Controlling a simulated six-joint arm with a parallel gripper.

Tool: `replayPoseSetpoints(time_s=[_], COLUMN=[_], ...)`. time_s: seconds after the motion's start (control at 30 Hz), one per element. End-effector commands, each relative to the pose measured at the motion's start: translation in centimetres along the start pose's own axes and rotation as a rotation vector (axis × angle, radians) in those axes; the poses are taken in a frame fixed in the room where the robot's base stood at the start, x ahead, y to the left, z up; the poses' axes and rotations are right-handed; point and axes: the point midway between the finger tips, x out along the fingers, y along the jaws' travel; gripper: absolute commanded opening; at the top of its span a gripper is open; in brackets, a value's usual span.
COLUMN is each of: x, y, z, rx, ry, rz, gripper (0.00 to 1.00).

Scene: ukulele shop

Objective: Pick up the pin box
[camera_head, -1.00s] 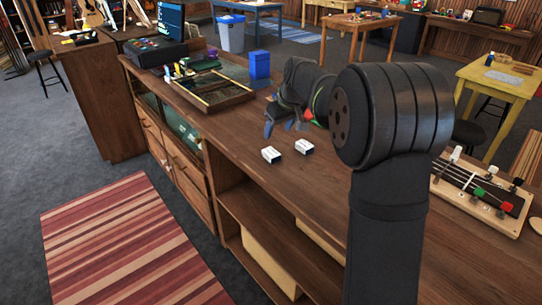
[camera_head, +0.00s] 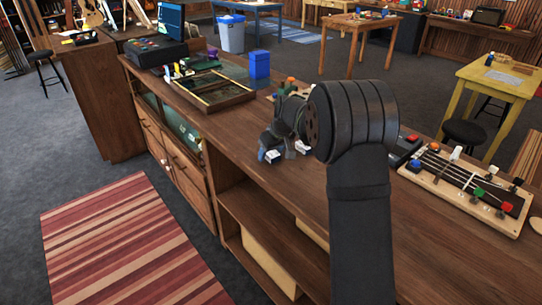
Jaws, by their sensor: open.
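Two small white boxes with dark blue sides rest on the wooden counter (camera_head: 290,188). I cannot read their labels, so I cannot tell which is the pin box. My gripper (camera_head: 276,153) is open and low over the counter, its fingers pointing down. The left small box (camera_head: 273,157) shows between the two fingertips; I cannot tell whether they touch it. The right small box (camera_head: 302,147) is just right of the right fingertip, partly hidden by my gripper and arm.
A divided wooden tray (camera_head: 215,95) and a blue box (camera_head: 259,64) stand farther back on the counter. A board with strings and coloured knobs (camera_head: 468,185) lies at the right. Bare counter lies in front of the small boxes.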

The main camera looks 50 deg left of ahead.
Motion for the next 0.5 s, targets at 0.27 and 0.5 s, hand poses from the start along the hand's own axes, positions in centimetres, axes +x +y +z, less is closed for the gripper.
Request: replayPoseSetpoints(time_s=[0.27,0.5], x=[-0.08,-0.09], y=[0.03,0.03], z=[-0.02,-0.01], rx=[0.0,0.0], ry=[0.001,0.001], rz=[0.001,0.001], gripper=[0.36,0.14])
